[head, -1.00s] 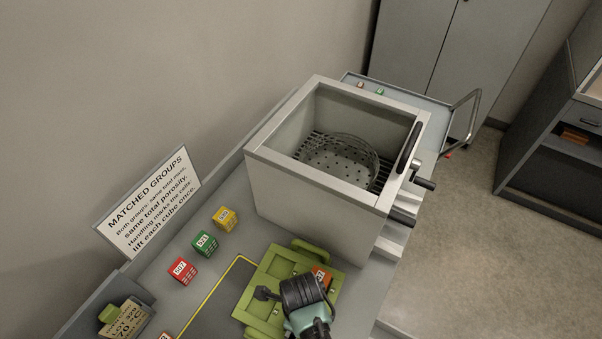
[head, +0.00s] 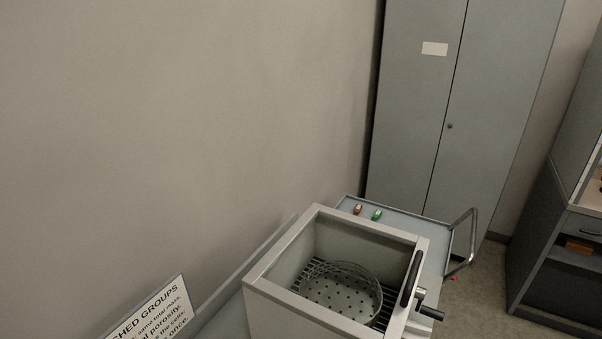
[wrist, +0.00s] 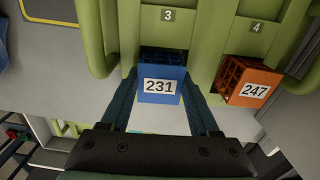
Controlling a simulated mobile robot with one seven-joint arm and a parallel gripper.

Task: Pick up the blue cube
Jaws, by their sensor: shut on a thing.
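The blue cube (wrist: 160,87) bears a white label "231" and has a lattice top. It shows in the wrist view at the slot marked 3 of a green rack (wrist: 204,50). My gripper (wrist: 160,93) is shut on it, one dark blue finger at each side. I cannot tell whether the cube is clear of the rack floor. In the head view neither the blue cube nor my gripper shows.
An orange lattice cube labelled 247 (wrist: 252,88) sits at slot 4, close to my right finger. In the head view an open grey box (head: 262,283) holds a wire basket (head: 341,290). A trolley (head: 408,228) with two small cubes stands behind it.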

